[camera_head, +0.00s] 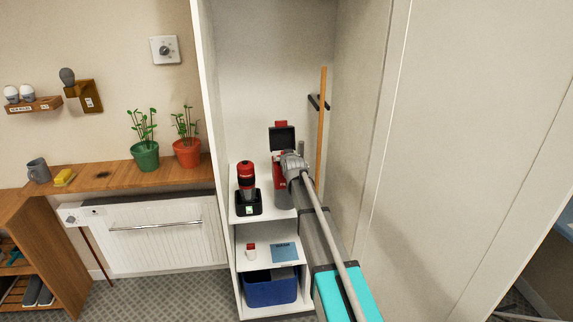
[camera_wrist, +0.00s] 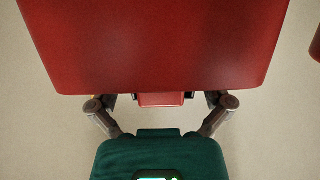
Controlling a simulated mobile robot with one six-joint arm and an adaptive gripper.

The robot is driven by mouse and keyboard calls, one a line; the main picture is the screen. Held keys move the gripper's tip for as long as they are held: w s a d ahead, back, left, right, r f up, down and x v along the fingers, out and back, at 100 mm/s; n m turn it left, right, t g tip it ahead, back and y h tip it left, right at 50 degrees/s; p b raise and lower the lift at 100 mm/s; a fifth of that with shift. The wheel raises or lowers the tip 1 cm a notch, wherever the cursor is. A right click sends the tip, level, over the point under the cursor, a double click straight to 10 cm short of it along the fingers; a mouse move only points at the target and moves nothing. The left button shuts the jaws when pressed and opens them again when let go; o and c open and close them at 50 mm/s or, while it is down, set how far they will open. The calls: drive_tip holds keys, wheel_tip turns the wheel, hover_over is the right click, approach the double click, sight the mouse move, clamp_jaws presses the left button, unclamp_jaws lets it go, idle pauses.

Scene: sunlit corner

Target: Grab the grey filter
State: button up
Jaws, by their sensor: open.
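A dark grey bulb-shaped piece (camera_head: 67,76), which looks like a filter, sits at a labelled wooden wall box (camera_head: 83,97) on the left. Two paler pieces (camera_head: 19,93) of similar shape sit on a labelled wall rack (camera_head: 34,106) beside it. My gripper (camera_head: 292,160) is far to their right, at the cabinet, by a red body with a raised black flap (camera_head: 282,138). In the wrist view my gripper (camera_wrist: 160,99) is open, its fingers on either side of a small red tab under a large red surface (camera_wrist: 160,45). The fingertips are partly hidden; I see no grey filter there.
A red and black handheld device (camera_head: 246,178) stands in a dock on the cabinet's upper shelf. A blue bin (camera_head: 270,288) is below. An orange stick (camera_head: 321,120) leans at the right. Two potted plants (camera_head: 145,155) (camera_head: 187,152) stand on the wooden counter (camera_head: 110,180).

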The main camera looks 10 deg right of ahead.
drive_tip(key=c, duration=1.1)
drive_tip(key=shift+o, duration=0.2)
drive_tip(key=shift+r+p, duration=0.35)
clamp_jaws()
wheel_tip(320, 180, up, 9)
drive_tip(key=p, duration=0.9)
drive_tip(key=shift+r, duration=0.15)
